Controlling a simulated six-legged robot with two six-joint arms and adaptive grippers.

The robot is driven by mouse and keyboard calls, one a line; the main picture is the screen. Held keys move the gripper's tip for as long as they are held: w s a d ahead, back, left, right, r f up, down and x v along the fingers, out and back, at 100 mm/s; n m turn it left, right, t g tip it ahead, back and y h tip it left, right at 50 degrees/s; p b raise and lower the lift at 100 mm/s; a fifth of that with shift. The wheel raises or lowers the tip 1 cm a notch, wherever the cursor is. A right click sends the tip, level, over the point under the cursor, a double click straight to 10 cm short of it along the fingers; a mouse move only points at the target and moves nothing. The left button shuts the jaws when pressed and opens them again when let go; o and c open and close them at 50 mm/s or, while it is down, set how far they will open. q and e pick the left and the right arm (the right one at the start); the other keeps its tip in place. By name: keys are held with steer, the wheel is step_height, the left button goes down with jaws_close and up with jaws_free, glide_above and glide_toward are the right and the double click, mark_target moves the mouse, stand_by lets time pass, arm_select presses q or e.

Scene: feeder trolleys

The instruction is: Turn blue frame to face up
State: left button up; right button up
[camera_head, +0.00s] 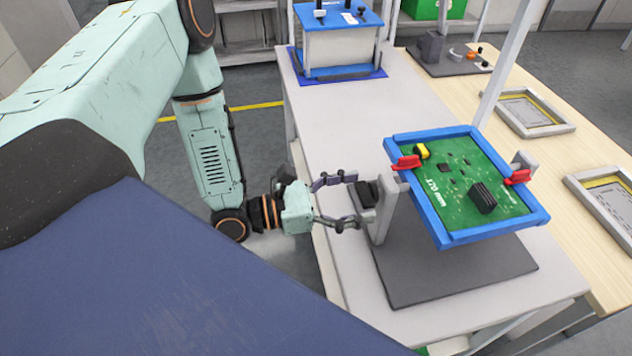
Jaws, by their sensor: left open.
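A blue frame (432,214) holds a green circuit board (455,185) and sits on a grey stand (450,265) on the table. The board side with its parts, a yellow one and black ones, faces up toward my camera, slightly tilted. Red clamps (406,162) grip the frame at its left and right sides. A black knob (368,194) sticks out on the stand's left side. My left gripper (350,199) is open, with its fingers at either side of the knob; I cannot tell if they touch it. My right gripper is not in view.
A blue-topped box fixture (338,55) stands at the back of the white table (335,135). Grey frames (528,112) lie on the wooden table at right, with a dark device (445,55) behind them. The white table's middle is clear.

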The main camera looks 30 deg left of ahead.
arm_select(q)
steer(key=v, duration=1)
steer(key=shift+s, duration=0.2)
stand_by(0.7)
steer(key=shift+w+d, duration=0.15)
steer(key=x, duration=0.7)
steer(key=shift+w+d, duration=0.15)
steer(key=shift+w, duration=0.2)
stand_by(0.5)
stand_by(0.3)
